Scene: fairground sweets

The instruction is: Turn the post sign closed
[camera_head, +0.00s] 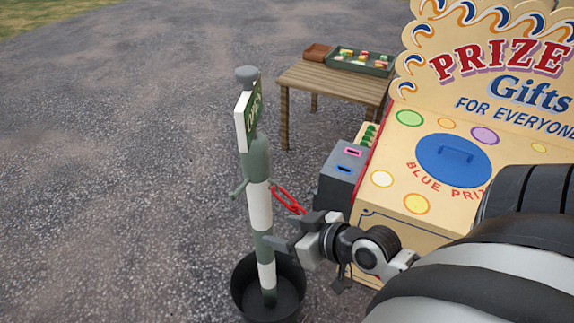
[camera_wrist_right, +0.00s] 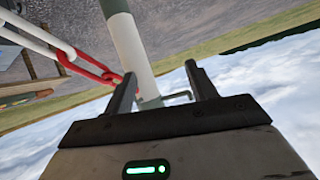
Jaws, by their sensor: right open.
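The post (camera_head: 260,205), banded grey-green and white, stands in a black tub (camera_head: 240,288). Near its top is a sign (camera_head: 252,112) with a white edge and a green face; its lettering looks like "OPEN", seen at a steep angle. A small grey-green hook (camera_head: 238,189) sticks out from the post's left side. My right gripper (camera_head: 270,243) is beside the lower post, on its right. In the right wrist view, the gripper (camera_wrist_right: 160,70) is open, and the post (camera_wrist_right: 130,45) shows between its fingers; I cannot tell whether they touch it. My left gripper is not in view.
A red chain (camera_head: 288,200) hangs at the post's right. A yellow prize stall (camera_head: 450,125) and a dark box with slots (camera_head: 338,180) stand right. A wooden table (camera_head: 335,82) with a green tray (camera_head: 360,63) is behind. The gravel left of the post is clear.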

